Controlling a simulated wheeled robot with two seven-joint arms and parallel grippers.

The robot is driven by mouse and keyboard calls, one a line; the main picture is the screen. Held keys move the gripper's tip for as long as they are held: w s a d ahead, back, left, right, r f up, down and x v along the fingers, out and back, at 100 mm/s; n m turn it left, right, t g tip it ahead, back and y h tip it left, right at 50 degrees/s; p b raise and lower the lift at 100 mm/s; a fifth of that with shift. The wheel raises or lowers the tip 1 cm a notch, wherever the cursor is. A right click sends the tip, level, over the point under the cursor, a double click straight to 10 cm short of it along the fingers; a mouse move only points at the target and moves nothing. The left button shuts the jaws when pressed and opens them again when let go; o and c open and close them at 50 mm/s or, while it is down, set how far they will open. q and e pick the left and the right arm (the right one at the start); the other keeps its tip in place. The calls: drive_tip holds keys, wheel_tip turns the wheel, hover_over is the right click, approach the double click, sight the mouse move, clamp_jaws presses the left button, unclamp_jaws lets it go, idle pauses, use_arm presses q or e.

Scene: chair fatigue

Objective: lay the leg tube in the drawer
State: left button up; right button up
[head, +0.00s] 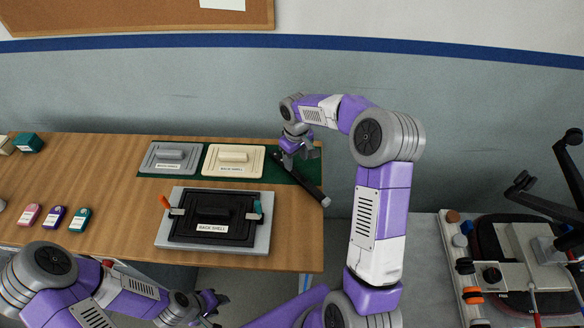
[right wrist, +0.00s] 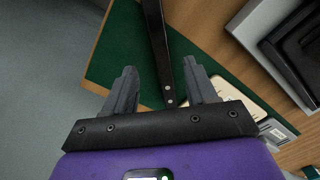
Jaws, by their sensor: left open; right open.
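The leg tube is a dark, slim bar (head: 313,189) lying slantwise at the right end of the wooden table, across the green mat, its near end by the table's edge. My right gripper (head: 294,161) is over the tube's far part, pointing down and open. In the right wrist view the tube (right wrist: 157,40) runs between the two open fingers (right wrist: 160,75), with a gap on each side; it is not gripped. My left gripper (head: 212,303) is open and empty at the bottom, in front of the table. I cannot make out a drawer in either view.
A grey back shell (head: 157,167) and a cream one (head: 222,171) lie left of the tube. A black back shell (head: 213,216) is clamped on a grey plate (head: 258,246) nearer. Small coloured pieces (head: 54,217) stand at left. A chair base (head: 525,190) is far right.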

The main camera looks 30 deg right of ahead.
sight(296, 174)
drive_tip(key=f, duration=0.6)
drive_tip(key=shift+s+f, duration=0.2)
drive_tip(key=shift+s, duration=0.05)
drive_tip(key=shift+c, duration=0.4)
drive_tip(key=shift+r, duration=0.1)
clamp_jaws()
